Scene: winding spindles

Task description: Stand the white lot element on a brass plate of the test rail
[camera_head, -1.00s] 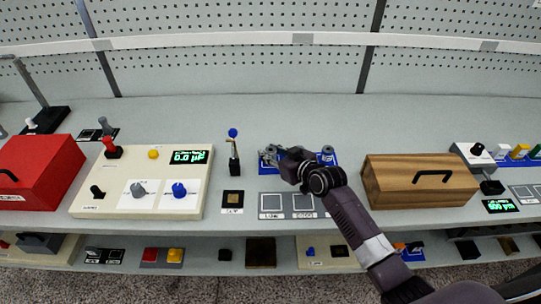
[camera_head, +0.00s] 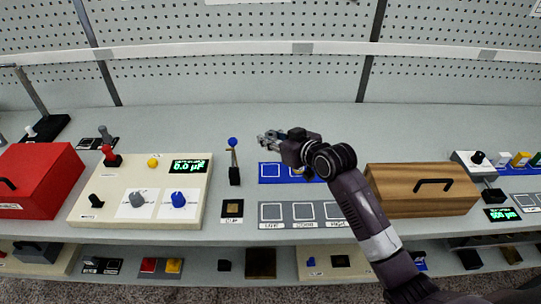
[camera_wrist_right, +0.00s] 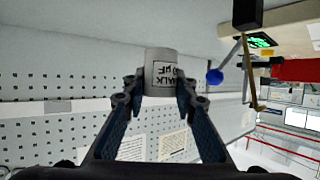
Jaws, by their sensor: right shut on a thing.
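My right gripper (camera_head: 268,140) is shut on a pale grey-white cylinder (camera_wrist_right: 161,66), seen between the fingertips in the right wrist view. The cylinder has a white label with dark letters that appear upside down. In the head view the gripper points left above the blue tray (camera_head: 284,180), and the cylinder is hard to make out. A small brass square on a dark base (camera_head: 232,208) lies left of a grey strip with square pads (camera_head: 328,224). I cannot tell which piece is the test rail. My left gripper is not in view.
A post with a blue knob (camera_head: 233,143) stands close left of the gripper. A cream meter panel (camera_head: 110,208) and red box (camera_head: 38,178) are further left. A wooden box (camera_head: 400,203) stands right of my arm. The bench behind is clear.

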